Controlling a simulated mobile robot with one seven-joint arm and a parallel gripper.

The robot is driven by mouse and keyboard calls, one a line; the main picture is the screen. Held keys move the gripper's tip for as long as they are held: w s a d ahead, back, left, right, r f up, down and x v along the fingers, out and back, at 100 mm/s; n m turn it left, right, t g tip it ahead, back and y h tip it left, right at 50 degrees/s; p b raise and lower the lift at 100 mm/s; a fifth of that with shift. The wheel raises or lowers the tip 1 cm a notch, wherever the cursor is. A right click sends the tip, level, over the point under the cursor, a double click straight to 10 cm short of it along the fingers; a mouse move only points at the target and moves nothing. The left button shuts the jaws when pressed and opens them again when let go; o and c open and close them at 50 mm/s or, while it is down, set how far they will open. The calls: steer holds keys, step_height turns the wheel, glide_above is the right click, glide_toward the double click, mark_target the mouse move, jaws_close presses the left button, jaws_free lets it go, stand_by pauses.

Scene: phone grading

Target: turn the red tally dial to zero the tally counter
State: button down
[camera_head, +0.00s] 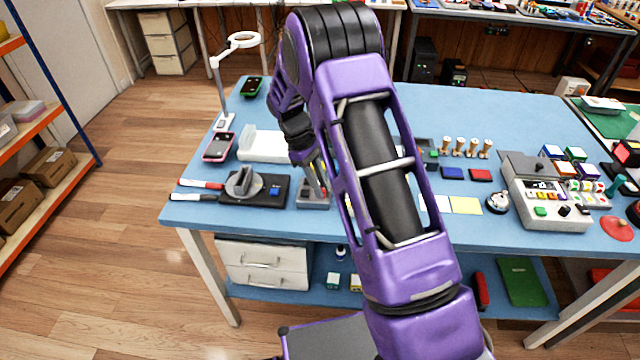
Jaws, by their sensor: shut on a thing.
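My gripper (319,188) is small in the view and partly covered by my purple arm. It points down at a small grey box (312,206) near the table's front edge. Its fingers are shut on a small part at the top of this box. A bit of red shows by the fingertips, but I cannot make out whether it is the red tally dial. No counter reading can be made out there.
On the blue table (520,120), a black base with a grey round clamp (244,183) stands left of the grey box, beside red-handled and black-handled tools. A white magnifier lamp (222,85) stands behind. A button console (545,195) stands at the right. My arm hides the table's middle.

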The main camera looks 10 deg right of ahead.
stand_by(0.4)
steer(key=c, duration=0.7)
jaws_free()
steer(key=shift+c, duration=0.2)
steer(key=p+v, duration=0.1)
steer(key=v, duration=1.6)
steer(key=shift+r, duration=0.3)
